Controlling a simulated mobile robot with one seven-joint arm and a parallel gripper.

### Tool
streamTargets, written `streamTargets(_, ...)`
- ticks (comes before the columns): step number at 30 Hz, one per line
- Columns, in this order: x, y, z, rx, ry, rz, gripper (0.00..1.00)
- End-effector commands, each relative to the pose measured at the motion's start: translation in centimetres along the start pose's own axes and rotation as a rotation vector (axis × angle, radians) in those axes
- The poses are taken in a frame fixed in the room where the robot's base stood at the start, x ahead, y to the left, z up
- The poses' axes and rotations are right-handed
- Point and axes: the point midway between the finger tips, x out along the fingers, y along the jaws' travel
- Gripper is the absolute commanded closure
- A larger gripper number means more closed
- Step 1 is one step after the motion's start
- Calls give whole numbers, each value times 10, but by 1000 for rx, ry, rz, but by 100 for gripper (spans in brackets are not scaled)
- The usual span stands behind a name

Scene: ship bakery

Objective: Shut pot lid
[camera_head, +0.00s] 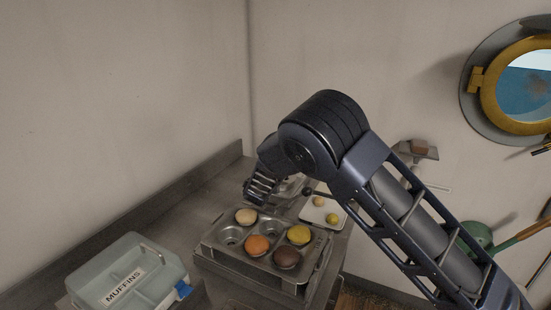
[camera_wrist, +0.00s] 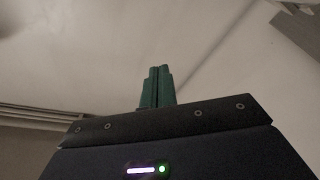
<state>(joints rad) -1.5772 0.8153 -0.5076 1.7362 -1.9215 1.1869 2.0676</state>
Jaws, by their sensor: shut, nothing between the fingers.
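My gripper shows in the wrist view as two green fingers (camera_wrist: 156,86) pressed together, with nothing between them. The wrist view holds only plain wall and ceiling surfaces around them. In the head view my arm bends over the counter and its fingertips cannot be made out. A grey metal thing (camera_head: 289,186) on the counter is mostly hidden behind my arm. It may be the pot, but I cannot tell whether a lid is on it.
A muffin tin (camera_head: 237,256) with several coloured muffins stands in front of my arm. A white board (camera_head: 333,219) with small round pieces lies behind it. A lidded box labelled MUFFINS (camera_head: 153,289) is at the lower left. A brass-rimmed porthole (camera_head: 489,99) is on the right wall.

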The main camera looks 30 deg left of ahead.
Motion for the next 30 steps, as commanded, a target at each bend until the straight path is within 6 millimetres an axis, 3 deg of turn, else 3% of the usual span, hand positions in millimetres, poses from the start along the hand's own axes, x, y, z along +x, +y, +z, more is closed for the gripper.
streamTargets(21,30,81,-109,6,0,2,100)
streamTargets(30,39,106,-143,3,0,0,100)
